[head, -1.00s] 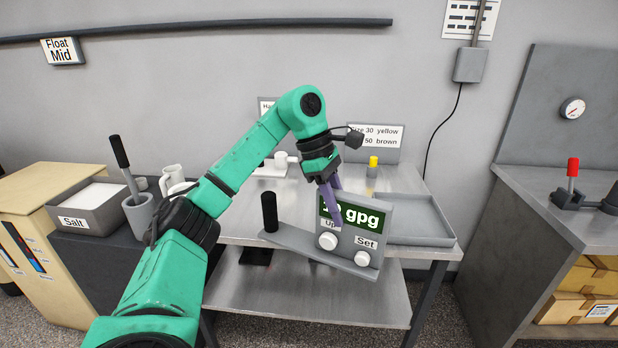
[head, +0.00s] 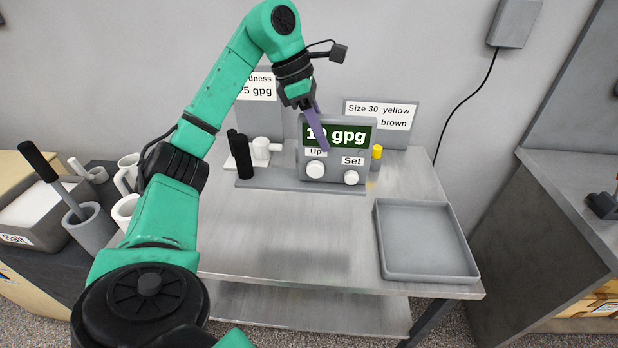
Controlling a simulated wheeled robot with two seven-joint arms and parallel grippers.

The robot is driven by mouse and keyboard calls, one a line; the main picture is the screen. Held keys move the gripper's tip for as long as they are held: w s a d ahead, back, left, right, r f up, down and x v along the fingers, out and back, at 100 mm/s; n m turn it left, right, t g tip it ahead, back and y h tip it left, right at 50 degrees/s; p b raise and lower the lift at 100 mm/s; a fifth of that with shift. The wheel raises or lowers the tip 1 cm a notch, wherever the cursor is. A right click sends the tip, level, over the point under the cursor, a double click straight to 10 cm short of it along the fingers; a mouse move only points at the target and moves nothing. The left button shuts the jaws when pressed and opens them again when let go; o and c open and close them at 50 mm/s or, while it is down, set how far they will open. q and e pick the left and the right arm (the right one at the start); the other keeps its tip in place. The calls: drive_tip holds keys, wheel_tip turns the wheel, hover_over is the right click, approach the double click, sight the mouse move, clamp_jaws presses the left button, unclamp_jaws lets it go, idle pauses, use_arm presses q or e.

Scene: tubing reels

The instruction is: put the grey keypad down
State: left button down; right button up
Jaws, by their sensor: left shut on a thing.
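The grey keypad (head: 308,148) has a green display reading what looks like "10 gpg", white "Up" and "Set" buttons and a long grey base with a black post at its left end. My left gripper (head: 318,130) has purple fingers shut on the keypad's upright panel, and one finger crosses the display. The keypad is roughly level above the back of the metal table (head: 300,232); a dark shadow lies on the table in front of it. I cannot tell its exact height. My right gripper is not in view.
A grey tray (head: 427,279) sits at the table's right front. Behind the keypad are a white fitting (head: 262,149), a yellow-topped piece (head: 377,152) and two sign boards. White mugs and a salt bin stand left. The table's middle is clear.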

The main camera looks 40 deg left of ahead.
sight(321, 164)
use_arm(q)
drive_tip(key=f, duration=0.2)
drive_tip(key=s+d+f, duration=0.1)
drive_tip(key=f, duration=0.2)
drive_tip(key=shift+s+d+f+b, duration=0.2)
drive_tip(key=shift+s+f+b, duration=0.1)
drive_tip(key=shift+s+b, duration=0.1)
drive_tip(key=f, duration=0.2)
drive_tip(key=w+f, duration=0.1)
drive_tip(key=f, duration=0.1)
drive_tip(key=a+f, duration=0.1)
drive_tip(key=f, duration=0.1)
drive_tip(key=shift+w+f, duration=0.15)
drive_tip(key=shift+f, duration=0.25)
wheel_tip(321, 164, down, 4)
drive_tip(key=shift+d+f, duration=0.1)
drive_tip(key=c, duration=0.6)
unclamp_jaws()
drive_tip(key=shift+c, duration=0.2)
drive_tip(key=shift+s, duration=0.25)
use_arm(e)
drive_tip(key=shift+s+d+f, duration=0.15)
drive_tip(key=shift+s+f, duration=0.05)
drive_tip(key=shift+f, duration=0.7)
